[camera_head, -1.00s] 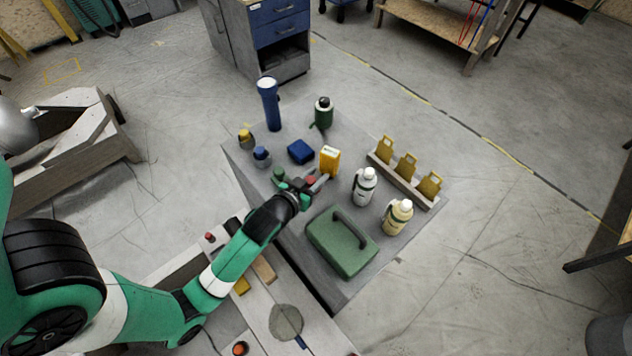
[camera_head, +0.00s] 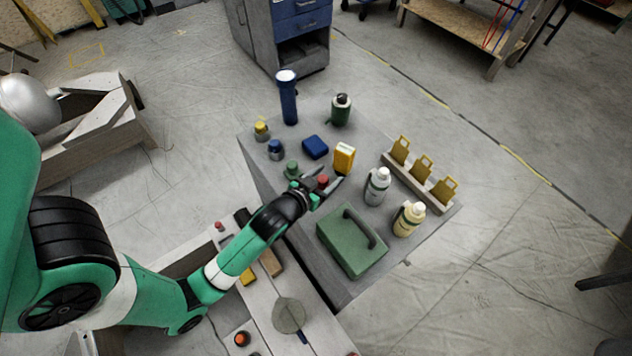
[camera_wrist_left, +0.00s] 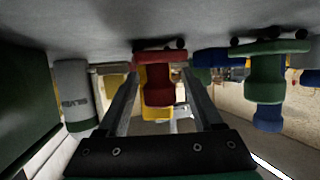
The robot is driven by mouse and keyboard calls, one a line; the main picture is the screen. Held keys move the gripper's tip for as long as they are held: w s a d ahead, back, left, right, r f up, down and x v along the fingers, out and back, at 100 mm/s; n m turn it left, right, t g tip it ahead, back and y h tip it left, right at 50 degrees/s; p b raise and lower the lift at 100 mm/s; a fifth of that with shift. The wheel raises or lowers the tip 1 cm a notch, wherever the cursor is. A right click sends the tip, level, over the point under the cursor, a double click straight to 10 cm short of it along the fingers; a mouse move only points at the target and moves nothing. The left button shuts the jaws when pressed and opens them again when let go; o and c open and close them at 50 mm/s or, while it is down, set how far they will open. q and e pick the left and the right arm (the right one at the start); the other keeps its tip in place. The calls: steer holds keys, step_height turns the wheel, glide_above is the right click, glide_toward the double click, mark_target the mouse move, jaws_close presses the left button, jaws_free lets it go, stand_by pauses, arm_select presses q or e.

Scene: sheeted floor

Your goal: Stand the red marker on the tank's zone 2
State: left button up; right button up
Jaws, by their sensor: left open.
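The red marker (camera_head: 322,181) is a short knob-like piece standing on the grey table. My left gripper (camera_head: 328,189) is open, low over the table, with its fingers on either side of the red marker. In the left wrist view, where the table is at the top, the red marker (camera_wrist_left: 158,75) shows between the two spread fingers. I cannot tell whether they touch it. A green marker (camera_head: 291,170) stands close beside; it also shows in the wrist view (camera_wrist_left: 267,75). I cannot make out the tank's zone 2. My right gripper is not in view.
Yellow (camera_head: 262,131) and blue (camera_head: 275,149) markers, a blue block (camera_head: 315,147) and a yellow box (camera_head: 344,158) stand behind the gripper. White (camera_head: 377,186) and cream (camera_head: 408,219) bottles and a green case (camera_head: 352,240) stand to its right and front.

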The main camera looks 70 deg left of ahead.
arm_select(q)
steer(key=p+v, duration=0.3)
steer(key=v, duration=0.8)
steer(key=shift+r, duration=0.1)
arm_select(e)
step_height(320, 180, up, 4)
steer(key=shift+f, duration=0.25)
